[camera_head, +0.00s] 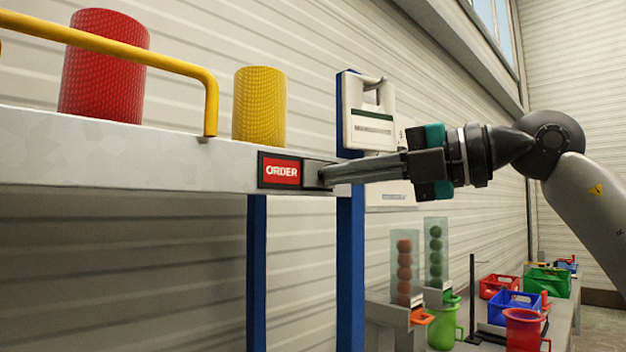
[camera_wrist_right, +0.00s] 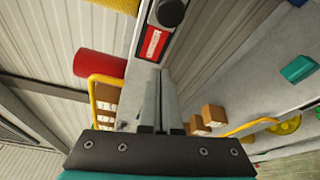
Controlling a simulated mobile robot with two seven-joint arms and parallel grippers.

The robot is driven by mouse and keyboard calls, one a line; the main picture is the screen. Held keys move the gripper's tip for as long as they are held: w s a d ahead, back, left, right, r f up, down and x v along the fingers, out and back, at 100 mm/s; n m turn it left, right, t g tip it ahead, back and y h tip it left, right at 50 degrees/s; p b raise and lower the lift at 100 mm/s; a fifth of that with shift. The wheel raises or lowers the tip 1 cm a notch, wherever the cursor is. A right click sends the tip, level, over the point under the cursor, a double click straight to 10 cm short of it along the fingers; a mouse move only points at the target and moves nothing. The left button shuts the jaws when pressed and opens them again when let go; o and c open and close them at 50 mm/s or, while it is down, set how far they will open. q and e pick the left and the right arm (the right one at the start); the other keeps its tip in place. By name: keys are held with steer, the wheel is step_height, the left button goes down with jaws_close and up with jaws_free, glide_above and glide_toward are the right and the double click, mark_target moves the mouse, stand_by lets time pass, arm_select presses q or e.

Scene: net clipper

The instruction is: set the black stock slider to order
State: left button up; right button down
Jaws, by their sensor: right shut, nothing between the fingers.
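The black stock slider (camera_head: 311,171) sits in a dark frame on the shelf's front edge, at the frame's right end. A red label reading ORDER (camera_head: 282,171) shows uncovered to its left. In the wrist view the slider's round dark knob (camera_wrist_right: 171,12) is at the top, with the red label (camera_wrist_right: 152,44) below it. My right gripper (camera_head: 327,175) is shut and empty; its fingertips overlap the slider's right side in the head view. In the wrist view its fingertips (camera_wrist_right: 162,74) point toward the label. I cannot tell whether they touch the slider. My left gripper is not in view.
The grey shelf (camera_head: 120,160) carries a red net roll (camera_head: 103,70), a yellow net roll (camera_head: 259,107) and a yellow rail (camera_head: 150,57). A white device (camera_head: 369,115) hangs behind my right gripper. Baskets, including a blue one (camera_head: 514,308), stand on a lower bench at right.

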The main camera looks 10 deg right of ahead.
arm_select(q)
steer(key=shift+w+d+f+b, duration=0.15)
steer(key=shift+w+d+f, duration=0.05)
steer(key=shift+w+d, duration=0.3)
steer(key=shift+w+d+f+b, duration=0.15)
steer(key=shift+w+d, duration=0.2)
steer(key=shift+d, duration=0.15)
arm_select(e)
steer(key=shift+w+d+v, duration=0.15)
steer(key=shift+w+v, duration=0.05)
steer(key=shift+v, duration=1.25)
steer(key=shift+w+d+v, duration=0.1)
steer(key=shift+w+v, duration=0.05)
steer(key=shift+v, duration=1.3)
